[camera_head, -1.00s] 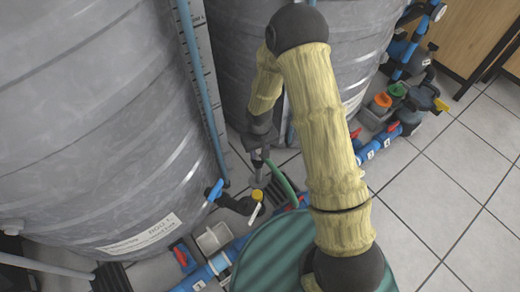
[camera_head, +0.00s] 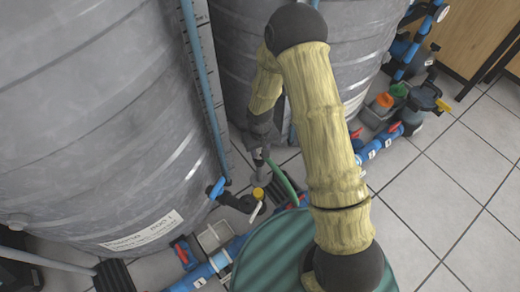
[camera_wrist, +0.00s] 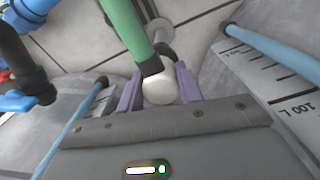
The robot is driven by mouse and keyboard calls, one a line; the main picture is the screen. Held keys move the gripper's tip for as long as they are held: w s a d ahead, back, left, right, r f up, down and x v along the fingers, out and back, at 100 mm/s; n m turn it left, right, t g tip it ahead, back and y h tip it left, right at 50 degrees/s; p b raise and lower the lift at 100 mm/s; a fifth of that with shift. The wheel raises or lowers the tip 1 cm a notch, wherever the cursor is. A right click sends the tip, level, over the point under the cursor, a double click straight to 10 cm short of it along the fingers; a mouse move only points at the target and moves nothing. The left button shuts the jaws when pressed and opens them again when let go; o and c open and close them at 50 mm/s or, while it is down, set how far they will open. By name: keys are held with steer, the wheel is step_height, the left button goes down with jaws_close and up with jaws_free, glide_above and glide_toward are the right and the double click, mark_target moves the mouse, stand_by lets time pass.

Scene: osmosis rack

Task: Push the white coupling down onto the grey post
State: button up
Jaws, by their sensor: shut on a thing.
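The white coupling (camera_wrist: 160,87) sits between the two purple fingers of my gripper (camera_wrist: 158,92) in the wrist view. The gripper is shut on it. A green hose (camera_wrist: 126,28) with a dark end collar meets the coupling. A grey round part (camera_wrist: 166,50), perhaps the grey post, shows just beyond the coupling; whether they touch is hidden. In the head view my gripper (camera_head: 258,152) points down between the tanks, and the coupling is too small to make out. A short grey upright piece (camera_head: 258,176) stands below it, beside the green hose (camera_head: 283,182).
Large grey tanks (camera_head: 85,110) stand close at left and behind (camera_head: 340,35). A blue sight tube with scale (camera_head: 205,90) runs beside my gripper. Tiled floor (camera_head: 440,190) is clear at right.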

steer(key=shift+r+p, duration=0.1)
steer(key=shift+p, duration=0.2)
steer(key=shift+f, duration=0.45)
stand_by(0.4)
steer(key=o, duration=1)
steer(key=shift+r, duration=0.1)
step_height(320, 180, up, 17)
steer(key=p, duration=0.9)
steer(key=shift+r, duration=0.1)
steer(key=shift+w, duration=0.1)
